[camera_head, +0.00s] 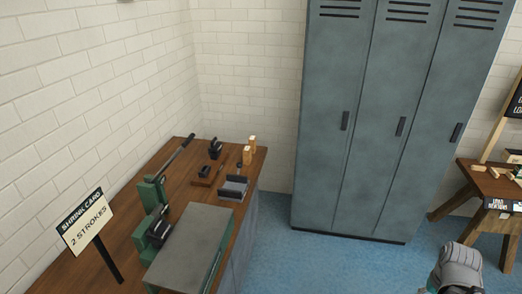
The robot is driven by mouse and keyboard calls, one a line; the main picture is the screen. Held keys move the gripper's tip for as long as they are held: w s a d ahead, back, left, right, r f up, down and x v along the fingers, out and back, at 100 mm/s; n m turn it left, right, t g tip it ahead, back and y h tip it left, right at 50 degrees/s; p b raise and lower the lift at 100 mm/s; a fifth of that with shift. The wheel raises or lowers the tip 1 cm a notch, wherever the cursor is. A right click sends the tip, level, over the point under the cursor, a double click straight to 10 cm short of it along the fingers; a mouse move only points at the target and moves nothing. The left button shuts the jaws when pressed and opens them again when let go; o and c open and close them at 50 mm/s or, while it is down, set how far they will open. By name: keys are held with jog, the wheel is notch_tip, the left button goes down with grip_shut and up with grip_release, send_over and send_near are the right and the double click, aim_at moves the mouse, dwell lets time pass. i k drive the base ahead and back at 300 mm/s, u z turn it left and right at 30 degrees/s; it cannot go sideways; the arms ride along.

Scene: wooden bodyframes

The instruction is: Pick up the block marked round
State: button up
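Two small tan wooden blocks stand near the back right corner of the workbench at left. One block (252,143) is slightly farther back, and the other block (247,155) is just in front of it. Small pale wooden pieces (480,168) also lie on the table at the far right. No marking can be read on any of them, so I cannot tell which is marked round. A grey part of my arm shows at the bottom right, far from the workbench blocks. My gripper's fingers are not visible.
The wooden workbench (133,240) holds a green lever machine (150,200), a grey-topped stand (195,240), small dark tools (215,148) and a "SHRINK CARD 2 STROKES" sign (85,222). Grey lockers (375,130) stand at the back. Blue floor (310,262) is open between bench and right table (490,187).

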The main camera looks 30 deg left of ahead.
aim_at(247, 150)
jog(key=u, duration=0.05)
jog(key=i, duration=0.8)
jog(key=u, duration=0.7)
jog(key=i, duration=0.55)
jog(key=u, duration=0.8)
jog(key=i, duration=0.45)
jog(key=u, duration=0.25)
jog(key=k, duration=0.9)
jog(key=u, duration=0.15)
jog(key=i, duration=0.35)
jog(key=z, duration=0.05)
